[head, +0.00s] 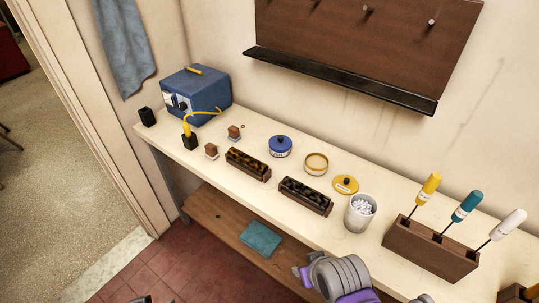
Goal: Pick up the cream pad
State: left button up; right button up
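I cannot single out a cream pad for certain. An open round tin (317,163) with a pale cream inside stands near the middle of the bench. A white cup (359,222) to its right holds several small white pieces (363,206). Two small brown blocks stand at the left, one in front (211,150) and one behind (234,131); pale material shows at their bases. Purple and grey links of my arm show at the bottom edge, below the bench front. Neither gripper's fingers can be seen.
A wall shelf (340,80) hangs above. A teal item (261,240) lies on the lower shelf.

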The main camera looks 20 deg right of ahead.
aim_at(212, 154)
jog(key=i+j+u, duration=0.25)
jog(key=i, duration=0.2)
jog(key=i+j+u, duration=0.3)
jog(key=i, duration=0.2)
jog(key=l, duration=0.05)
